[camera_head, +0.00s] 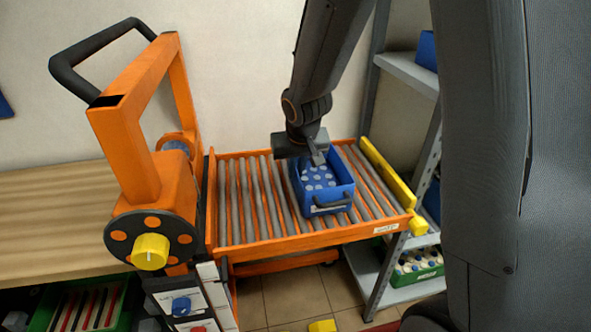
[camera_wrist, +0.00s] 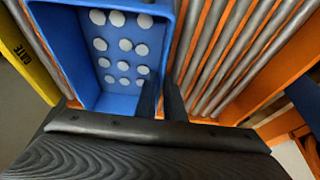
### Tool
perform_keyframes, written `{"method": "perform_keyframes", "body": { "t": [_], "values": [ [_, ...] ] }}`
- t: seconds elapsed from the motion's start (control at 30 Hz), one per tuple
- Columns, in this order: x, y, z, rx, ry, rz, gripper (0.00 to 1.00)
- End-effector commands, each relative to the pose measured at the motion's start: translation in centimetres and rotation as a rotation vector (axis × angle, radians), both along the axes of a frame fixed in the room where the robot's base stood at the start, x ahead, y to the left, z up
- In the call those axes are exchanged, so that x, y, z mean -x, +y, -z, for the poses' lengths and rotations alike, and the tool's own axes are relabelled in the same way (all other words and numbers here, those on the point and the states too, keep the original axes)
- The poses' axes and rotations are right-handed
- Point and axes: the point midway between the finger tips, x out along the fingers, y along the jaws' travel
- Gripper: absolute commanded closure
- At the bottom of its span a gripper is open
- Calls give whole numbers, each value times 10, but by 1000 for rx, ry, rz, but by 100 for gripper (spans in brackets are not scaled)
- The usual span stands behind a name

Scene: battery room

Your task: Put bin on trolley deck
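The blue bin (camera_head: 349,192) stands on the grey rollers of an orange-framed roller deck (camera_head: 258,246), towards its right half. It holds several pale round-topped items and has a dark handle and a label on its near side. My gripper (camera_head: 318,158) is at the bin's far rim in the head view. In the wrist view my gripper (camera_wrist: 162,98) has one finger inside the bin (camera_wrist: 80,45) and one outside, close together with the blue wall between them. The fingers look shut on that wall. The bin looks level; any gap below it is hidden.
A yellow gate bar (camera_head: 386,172) closes the deck's right end. A grey shelf rack (camera_head: 408,72) stands beyond it, with a green crate (camera_head: 417,277) low down. An orange frame with a black handle (camera_head: 97,46) and yellow knob (camera_head: 150,252) stands left. The deck's left rollers are clear.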

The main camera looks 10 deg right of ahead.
Motion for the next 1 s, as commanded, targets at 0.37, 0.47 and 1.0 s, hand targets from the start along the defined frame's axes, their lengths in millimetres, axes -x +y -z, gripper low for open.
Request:
{"method": "perform_keyframes", "body": {
  "t": [0.37,0.47,1.0],
  "values": [
    [0,0,-1,0,0,0,78],
    [0,0,-5,0,0,0,78],
    [31,0,-82,0,-5,-1,78]
  ]
}}
